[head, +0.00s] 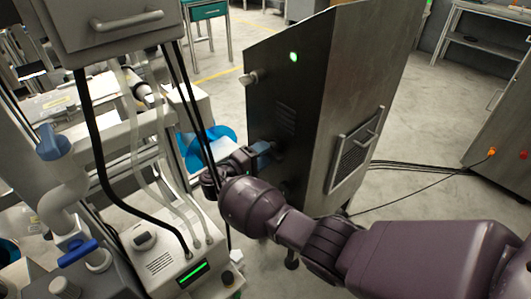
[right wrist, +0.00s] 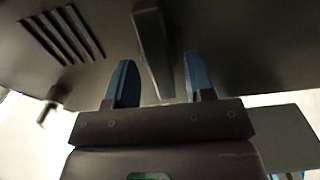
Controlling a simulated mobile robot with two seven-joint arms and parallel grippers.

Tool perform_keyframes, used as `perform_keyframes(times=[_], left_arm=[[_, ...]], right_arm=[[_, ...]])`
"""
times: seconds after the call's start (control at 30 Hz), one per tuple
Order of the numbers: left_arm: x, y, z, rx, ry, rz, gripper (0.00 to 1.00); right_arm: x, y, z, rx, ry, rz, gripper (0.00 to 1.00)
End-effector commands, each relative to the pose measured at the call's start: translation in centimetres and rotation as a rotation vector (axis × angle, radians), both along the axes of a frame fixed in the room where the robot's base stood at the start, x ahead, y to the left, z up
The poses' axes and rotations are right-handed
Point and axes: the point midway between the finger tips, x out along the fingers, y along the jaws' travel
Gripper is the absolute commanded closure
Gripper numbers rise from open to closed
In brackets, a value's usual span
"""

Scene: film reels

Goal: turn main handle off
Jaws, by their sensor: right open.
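A tall dark metal cabinet (head: 312,100) stands in the middle of the head view, with a lit green lamp (head: 294,57) near its top. My right gripper (head: 262,150) is at the cabinet's dark side panel, below the lamp. In the right wrist view a dark bar-shaped handle (right wrist: 150,42) sticks out from the panel. The open blue fingers of my right gripper (right wrist: 161,82) stand on either side of the bar, with gaps visible on both sides. In the head view my gripper and arm hide the handle. My left gripper is not in view.
A small knob (head: 252,77) sits on the cabinet's upper left edge. A machine with hoses and blue valves (head: 52,142) stands close on the left. Black cables (head: 420,166) run over the floor to another cabinet (head: 507,130) at right. Open floor lies behind.

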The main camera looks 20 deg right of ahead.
Motion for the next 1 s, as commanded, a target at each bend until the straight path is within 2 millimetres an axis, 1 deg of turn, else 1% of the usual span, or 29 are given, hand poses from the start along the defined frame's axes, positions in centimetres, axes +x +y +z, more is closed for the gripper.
perform_keyframes(times=[0.1, 0.2, 0.47, 0.5, 0.7, 1.0], left_arm=[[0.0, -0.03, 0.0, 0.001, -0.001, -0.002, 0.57], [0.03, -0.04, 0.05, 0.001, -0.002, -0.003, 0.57], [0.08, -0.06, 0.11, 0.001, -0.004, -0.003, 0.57], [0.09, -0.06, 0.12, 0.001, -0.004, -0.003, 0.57], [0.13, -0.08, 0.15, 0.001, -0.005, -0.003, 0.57], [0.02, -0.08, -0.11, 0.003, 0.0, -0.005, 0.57]], right_arm=[[0.32, -0.92, -0.03, 0.0, 0.0, 0.0, 0.51], [0.47, -1.27, 0.01, 0.0, -0.001, 0.0, 0.51], [0.51, -1.36, 0.04, 0.0, -0.001, 0.001, 0.51], [0.51, -1.35, 0.04, 0.0, -0.001, 0.001, 0.53], [0.49, -1.33, 0.03, 0.0, -0.001, 0.001, 0.81], [0.45, -1.31, -0.16, 0.015, -0.039, 0.001, 0.81]])
